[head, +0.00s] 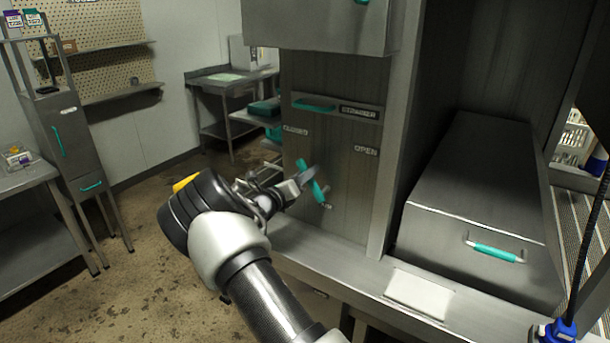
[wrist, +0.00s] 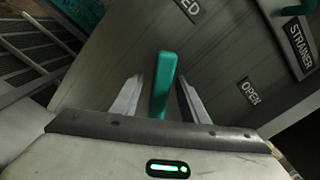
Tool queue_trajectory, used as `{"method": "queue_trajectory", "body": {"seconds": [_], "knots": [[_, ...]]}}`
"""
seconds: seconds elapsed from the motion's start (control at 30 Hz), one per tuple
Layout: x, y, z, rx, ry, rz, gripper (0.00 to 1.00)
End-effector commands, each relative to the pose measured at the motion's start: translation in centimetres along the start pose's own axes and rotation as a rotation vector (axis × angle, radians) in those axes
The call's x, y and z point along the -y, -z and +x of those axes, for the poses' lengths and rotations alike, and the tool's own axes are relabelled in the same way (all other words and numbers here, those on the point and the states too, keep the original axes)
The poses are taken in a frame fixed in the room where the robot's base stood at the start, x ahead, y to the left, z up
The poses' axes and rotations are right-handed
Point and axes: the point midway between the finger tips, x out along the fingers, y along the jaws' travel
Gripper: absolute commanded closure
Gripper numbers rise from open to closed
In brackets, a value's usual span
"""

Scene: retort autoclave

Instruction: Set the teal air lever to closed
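The teal air lever (head: 316,187) is on the grey metal panel of the cabinet. In the head view it is tilted, its upper end leaning left toward the closed label (head: 296,130). The open label (head: 366,151) is up and to its right. My gripper (head: 305,180) is at the lever from the left. In the wrist view the lever (wrist: 163,83) stands between my two fingers, with a visible gap on each side, so my gripper is open around it and not clamped. The lever's pivot is not clearly seen.
A teal strainer handle (head: 314,104) with its label (head: 359,112) is above the lever. To the right is a metal box (head: 475,200) with a teal handle (head: 497,253). A cabinet ledge (head: 330,262) runs below the panel. Open floor (head: 150,230) lies to the left.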

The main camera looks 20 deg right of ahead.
Motion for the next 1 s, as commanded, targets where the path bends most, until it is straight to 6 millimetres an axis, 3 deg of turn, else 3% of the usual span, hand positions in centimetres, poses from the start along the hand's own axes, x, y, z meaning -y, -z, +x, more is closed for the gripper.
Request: {"method": "queue_trajectory", "body": {"seconds": [0.27, 0.8, 1.0], "knots": [[0.0, 0.0, -1.1, 0.0, 0.001, 0.002, 0.59], [-0.1, -0.1, -13.4, 0.001, -0.003, 0.001, 0.59], [0.0, -0.1, -16.4, 0.001, -0.002, 0.001, 0.59]]}}
